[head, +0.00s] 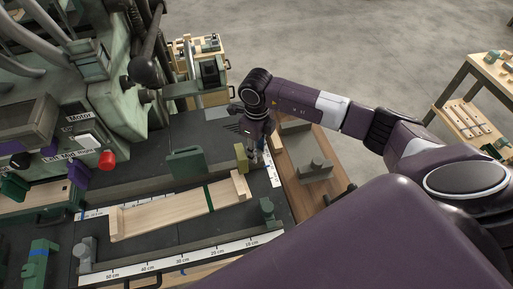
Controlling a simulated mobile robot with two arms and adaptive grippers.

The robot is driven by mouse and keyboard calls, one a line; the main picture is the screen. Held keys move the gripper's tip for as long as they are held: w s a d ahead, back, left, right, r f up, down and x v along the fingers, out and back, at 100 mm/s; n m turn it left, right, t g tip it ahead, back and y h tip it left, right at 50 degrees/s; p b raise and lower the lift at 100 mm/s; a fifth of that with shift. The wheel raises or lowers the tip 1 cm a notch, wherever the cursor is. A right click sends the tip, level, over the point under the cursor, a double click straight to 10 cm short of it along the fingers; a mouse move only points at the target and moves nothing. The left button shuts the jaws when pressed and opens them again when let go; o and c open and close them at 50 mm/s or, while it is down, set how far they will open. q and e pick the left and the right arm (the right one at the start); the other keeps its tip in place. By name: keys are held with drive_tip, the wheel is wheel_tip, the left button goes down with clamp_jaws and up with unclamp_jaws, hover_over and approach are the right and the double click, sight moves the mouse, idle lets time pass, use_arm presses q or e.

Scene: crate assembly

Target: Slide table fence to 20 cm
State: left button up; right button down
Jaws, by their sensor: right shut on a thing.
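My right gripper (260,152) points down at the far right end of the dark machine table. It is shut on a small part that its fingers mostly hide. An upright olive-yellow block (241,157), which looks like part of the table fence, stands just left of the fingers. Whether the held part is joined to this block cannot be told. A white centimetre scale (190,259) runs along the table's near edge, with 50 cm at left and 10 cm at right. A short scale strip (273,173) lies right of the gripper. My left gripper is not in view.
A pale wooden board (165,216) with raised ends lies on the table. A green block (186,163) stands behind it, and a green stop (267,212) stands at right. A grey stop (86,250) is at left. A brown side table (307,190) holds grey parts.

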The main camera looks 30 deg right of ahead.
drive_tip(key=c, duration=1.8)
unclamp_jaws()
drive_tip(key=shift+w+d, duration=0.1)
drive_tip(key=shift+w, duration=0.4)
drive_tip(key=shift+s, duration=0.1)
drive_tip(key=shift+s+r, duration=0.1)
drive_tip(key=shift+r, duration=0.05)
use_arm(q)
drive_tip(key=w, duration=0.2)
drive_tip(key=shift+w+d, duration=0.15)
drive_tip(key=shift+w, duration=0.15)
use_arm(e)
wheel_tip(320, 180, up, 12)
drive_tip(key=shift+f, duration=0.1)
